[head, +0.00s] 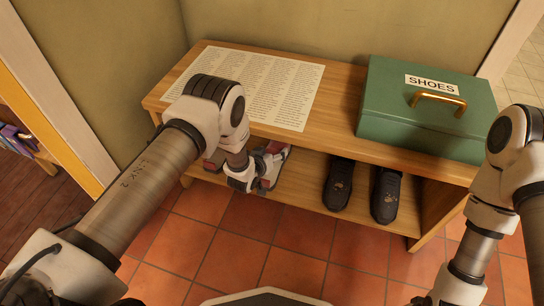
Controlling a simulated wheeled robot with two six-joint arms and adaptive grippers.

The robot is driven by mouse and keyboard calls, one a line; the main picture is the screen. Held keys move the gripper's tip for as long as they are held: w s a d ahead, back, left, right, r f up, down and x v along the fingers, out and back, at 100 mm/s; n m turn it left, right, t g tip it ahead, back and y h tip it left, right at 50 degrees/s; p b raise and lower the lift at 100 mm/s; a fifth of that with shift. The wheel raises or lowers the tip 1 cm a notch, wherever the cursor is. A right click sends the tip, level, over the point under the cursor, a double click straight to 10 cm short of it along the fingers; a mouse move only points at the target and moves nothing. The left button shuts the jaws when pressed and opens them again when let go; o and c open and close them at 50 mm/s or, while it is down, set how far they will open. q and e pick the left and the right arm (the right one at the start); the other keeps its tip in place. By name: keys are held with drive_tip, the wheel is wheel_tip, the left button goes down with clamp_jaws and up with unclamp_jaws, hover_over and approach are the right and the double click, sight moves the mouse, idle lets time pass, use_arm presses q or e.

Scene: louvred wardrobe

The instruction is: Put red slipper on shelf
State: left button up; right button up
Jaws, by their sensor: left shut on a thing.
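My left gripper (268,168) is at the front of the low wooden bench's lower shelf (302,187). It is shut on a red slipper (277,149), which is small in view and partly hidden by the gripper. The slipper is at the shelf opening; I cannot tell whether it touches the shelf board. Another reddish item (213,161), perhaps the matching slipper, shows left of the gripper at the shelf, partly hidden by my left arm. My right arm comes in at the right edge, with its gripper out of view.
A pair of dark shoes (338,184) stands on the lower shelf, right of the gripper. A green box (385,100) labelled SHOES and a printed sheet (285,92) lie on the bench top. Red tiled floor (290,270) in front is clear.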

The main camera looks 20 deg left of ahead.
sight(268, 150)
use_arm(q)
drive_tip(key=w, duration=0.1)
drive_tip(key=w+a+b, duration=0.1)
drive_tip(key=w+a, duration=0.1)
drive_tip(key=shift+w+a+f, duration=0.25)
drive_tip(key=shift+w+f, duration=0.1)
drive_tip(key=shift+f, duration=0.05)
wheel_tip(268, 150, down, 3)
drive_tip(key=b, duration=0.3)
drive_tip(key=shift+f, duration=0.2)
drive_tip(key=shift+r, duration=0.2)
drive_tip(key=shift+c, duration=0.6)
drive_tip(key=shift+f, duration=0.1)
use_arm(e)
wheel_tip(268, 150, down, 5)
drive_tip(key=shift+w+d+f, duration=0.1)
drive_tip(key=shift+w, duration=0.05)
use_arm(q)
drive_tip(key=o, duration=1.3)
drive_tip(key=shift+o, duration=0.2)
